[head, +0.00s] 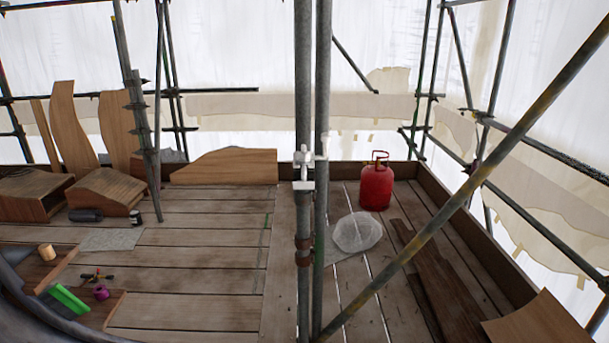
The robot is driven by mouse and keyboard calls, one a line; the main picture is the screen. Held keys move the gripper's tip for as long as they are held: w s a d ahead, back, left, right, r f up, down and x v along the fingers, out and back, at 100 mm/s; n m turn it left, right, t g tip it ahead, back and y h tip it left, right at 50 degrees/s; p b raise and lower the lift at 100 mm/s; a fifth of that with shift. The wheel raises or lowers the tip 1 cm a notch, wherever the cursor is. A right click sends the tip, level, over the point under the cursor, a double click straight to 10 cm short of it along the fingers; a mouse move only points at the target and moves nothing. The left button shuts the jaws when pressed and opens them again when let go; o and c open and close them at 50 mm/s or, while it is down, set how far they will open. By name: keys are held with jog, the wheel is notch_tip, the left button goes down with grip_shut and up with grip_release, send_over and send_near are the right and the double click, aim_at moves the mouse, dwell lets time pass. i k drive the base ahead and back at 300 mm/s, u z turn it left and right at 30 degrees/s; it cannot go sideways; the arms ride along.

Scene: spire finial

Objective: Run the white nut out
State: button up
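A white clamp-like fitting (304,185) sits on two upright grey scaffold poles (303,80) near the middle of the head view. Small white parts stick out at its top and to its right, against the right-hand pole (322,90). They are too small to tell which one is the white nut, or how far any nut is threaded. My gripper is not in view, and nothing is seen touching the fitting.
A diagonal pole (450,200) crosses the right front. A red gas bottle (376,188) and a clear rounded bag-like thing (357,233) stand behind the poles. Wooden boxes (105,190) and a green tray-like thing (68,299) are left. Open planks (190,270) lie between.

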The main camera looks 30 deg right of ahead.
aim_at(303, 159)
jog(key=u, duration=0.45)
jog(key=k, duration=1.35)
jog(key=u, duration=0.85)
jog(key=i, duration=1.4)
jog(key=z, duration=0.1)
